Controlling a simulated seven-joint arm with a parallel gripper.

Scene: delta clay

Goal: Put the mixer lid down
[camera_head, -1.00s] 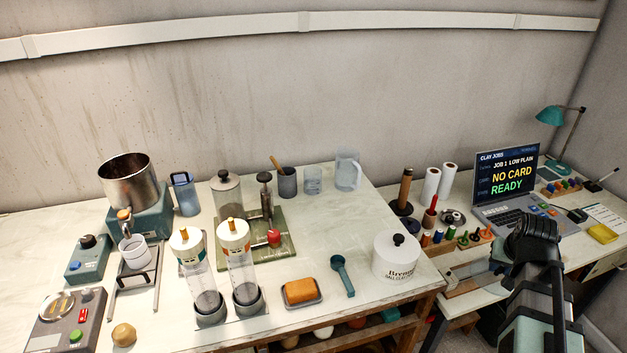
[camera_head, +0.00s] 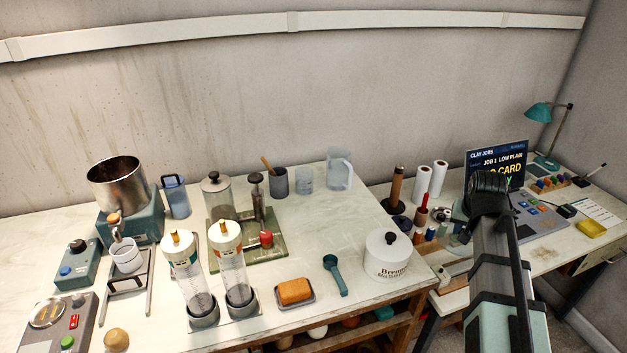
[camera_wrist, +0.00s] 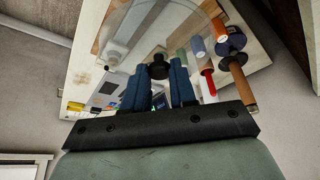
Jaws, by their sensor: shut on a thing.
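In the wrist view, my gripper (camera_wrist: 160,84) is shut on the black knob (camera_wrist: 159,67) of the mixer lid (camera_wrist: 148,28). The lid is a clear, see-through disc, and the worktop things show through it. I cannot clearly make out the lid there. The metal mixer bowl (camera_head: 118,186) stands uncovered on its teal base (camera_head: 136,224) at the far left of the bench.
A white lidded tub (camera_head: 388,258) stands at the bench's right end. A teal scoop (camera_head: 336,278) and an orange block (camera_head: 295,291) lie left of it. Two clear cylinders (camera_head: 231,270) stand further left. The bench top (camera_head: 315,225) is bare behind the scoop.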

